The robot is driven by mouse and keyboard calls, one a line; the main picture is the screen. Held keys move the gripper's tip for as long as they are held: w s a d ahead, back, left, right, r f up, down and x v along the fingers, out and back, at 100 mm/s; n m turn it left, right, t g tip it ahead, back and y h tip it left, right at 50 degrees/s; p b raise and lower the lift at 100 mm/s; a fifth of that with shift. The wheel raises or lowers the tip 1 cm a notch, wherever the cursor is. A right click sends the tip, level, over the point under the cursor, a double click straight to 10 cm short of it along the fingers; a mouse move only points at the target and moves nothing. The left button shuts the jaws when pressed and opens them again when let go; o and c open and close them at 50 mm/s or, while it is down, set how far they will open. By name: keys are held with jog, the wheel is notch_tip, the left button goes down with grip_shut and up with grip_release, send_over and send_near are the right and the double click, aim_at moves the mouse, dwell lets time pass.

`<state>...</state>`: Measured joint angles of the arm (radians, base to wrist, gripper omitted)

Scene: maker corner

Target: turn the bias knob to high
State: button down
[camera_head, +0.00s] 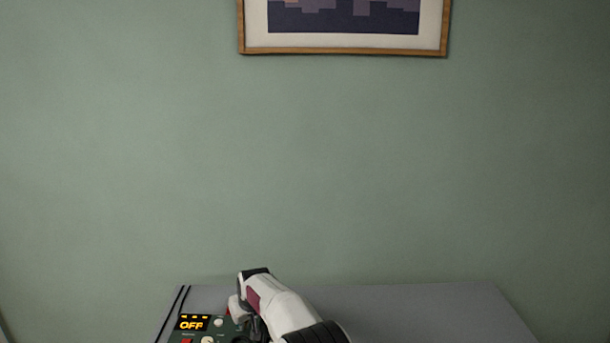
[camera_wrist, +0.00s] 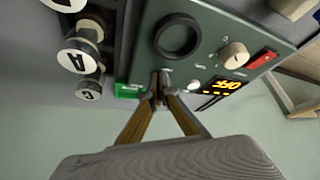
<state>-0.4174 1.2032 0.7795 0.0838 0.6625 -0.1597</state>
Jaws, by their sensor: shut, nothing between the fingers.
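A dark green control panel (camera_wrist: 210,32) fills the upper part of the wrist view; its corner also shows at the bottom of the head view (camera_head: 205,331). It carries a cream knob with a pointer mark (camera_wrist: 235,55), a black ring-shaped part (camera_wrist: 178,38) and a display reading OFF (camera_wrist: 226,87). The labels are too small to read, so I cannot tell which control is the bias knob. My gripper (camera_wrist: 160,77) is shut and empty, its tips at the panel's edge below the black ring, apart from the cream knob. In the head view my arm hides much of the panel.
The grey tabletop (camera_head: 420,305) is clear on the right.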

jog(key=shift+s+a, duration=0.15)
jog(key=shift+a, duration=0.35)
dwell(0.6)
jog(key=shift+s, duration=0.15)
jog(key=shift+s+d, duration=0.1)
jog(key=shift+s, duration=0.15)
dwell(0.3)
jog(key=shift+r, duration=3)
jog(key=shift+w+d+r, duration=0.25)
jog(key=shift+w+d, duration=0.2)
jog(key=shift+d, duration=0.1)
jog(key=shift+w+d+r, duration=0.25)
jog(key=shift+w+d, duration=0.15)
jog(key=shift+d, duration=0.15)
